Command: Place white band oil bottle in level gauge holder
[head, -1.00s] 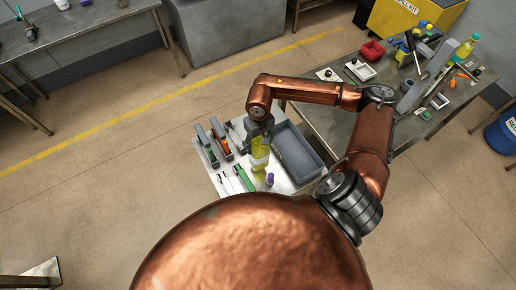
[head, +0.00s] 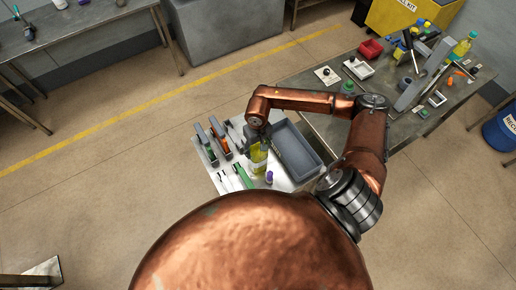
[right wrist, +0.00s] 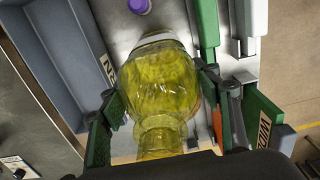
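The oil bottle (head: 258,155) holds yellow-green liquid and has a white band. In the right wrist view the oil bottle (right wrist: 158,80) lies between my right gripper's fingers (right wrist: 160,98), which sit close against both its sides. The white band (right wrist: 160,40) shows at its far end, and the neck points toward the wrist. In the head view my right gripper (head: 264,132) is above the white board, at the grey tray's left edge. I cannot tell which slot is the level gauge holder. My left gripper is out of view.
A grey tray (head: 294,140) stands right of the bottle and looks empty. Grey dividers with green and orange items (head: 220,140) stand at left. A purple-capped item (head: 269,177) is in front. A cluttered table (head: 330,119) is behind at right.

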